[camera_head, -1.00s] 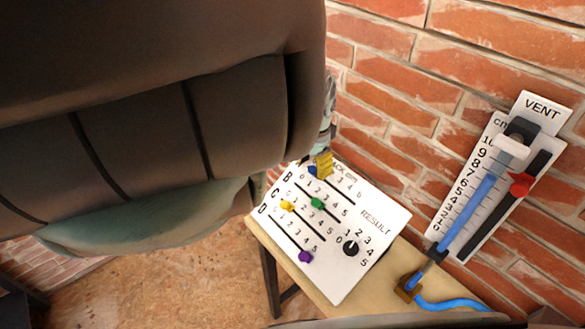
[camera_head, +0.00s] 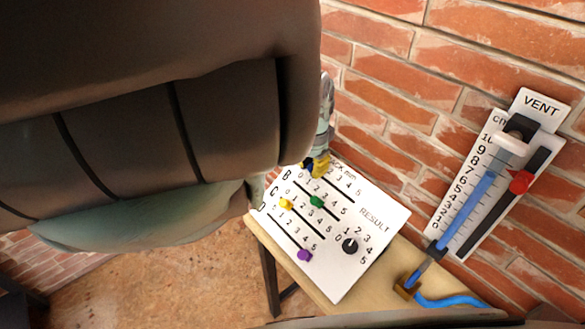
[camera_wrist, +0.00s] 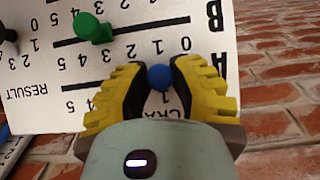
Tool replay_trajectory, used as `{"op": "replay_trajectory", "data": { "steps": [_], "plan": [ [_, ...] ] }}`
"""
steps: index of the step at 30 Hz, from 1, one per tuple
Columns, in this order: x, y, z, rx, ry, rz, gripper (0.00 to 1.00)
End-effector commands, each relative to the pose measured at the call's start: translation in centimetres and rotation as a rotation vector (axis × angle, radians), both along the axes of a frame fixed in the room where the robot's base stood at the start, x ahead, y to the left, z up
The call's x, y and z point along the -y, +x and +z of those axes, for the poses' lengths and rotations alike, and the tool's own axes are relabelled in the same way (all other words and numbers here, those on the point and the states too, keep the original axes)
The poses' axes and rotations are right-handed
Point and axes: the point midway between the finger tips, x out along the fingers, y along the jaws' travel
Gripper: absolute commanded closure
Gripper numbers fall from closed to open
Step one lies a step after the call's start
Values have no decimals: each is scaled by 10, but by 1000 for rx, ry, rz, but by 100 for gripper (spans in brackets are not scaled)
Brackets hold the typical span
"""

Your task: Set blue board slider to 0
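The white board (camera_head: 385,220) holds several coloured sliders in slots with number scales. The blue slider knob (camera_wrist: 160,77) sits between the yellow-and-black fingertips of my gripper (camera_wrist: 160,72) in the wrist view, with a finger close against each side. My gripper also shows in the head view (camera_head: 318,167) at the board's upper slot. The knob is near the low-number end of that slot. The fingers cover nearby numbers, so its exact reading is hidden.
A green knob (camera_head: 317,201), yellow knob (camera_head: 286,204), purple knob (camera_head: 304,255) and black result dial (camera_head: 350,246) are on the board. A wooden table (camera_head: 310,291) carries it. A VENT gauge (camera_head: 487,185) with a red pointer hangs on the brick wall to the right.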

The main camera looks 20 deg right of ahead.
Motion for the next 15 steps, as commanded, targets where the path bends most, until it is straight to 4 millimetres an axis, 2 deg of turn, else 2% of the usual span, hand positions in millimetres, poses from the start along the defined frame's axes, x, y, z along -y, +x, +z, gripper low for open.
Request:
{"op": "replay_trajectory", "data": {
  "steps": [1,4,15],
  "plan": [
    [0,0,0,0,0,0,90],
    [0,0,0,0,0,0,100],
    [-1,0,0,-2,2,0,100]
  ]
}}
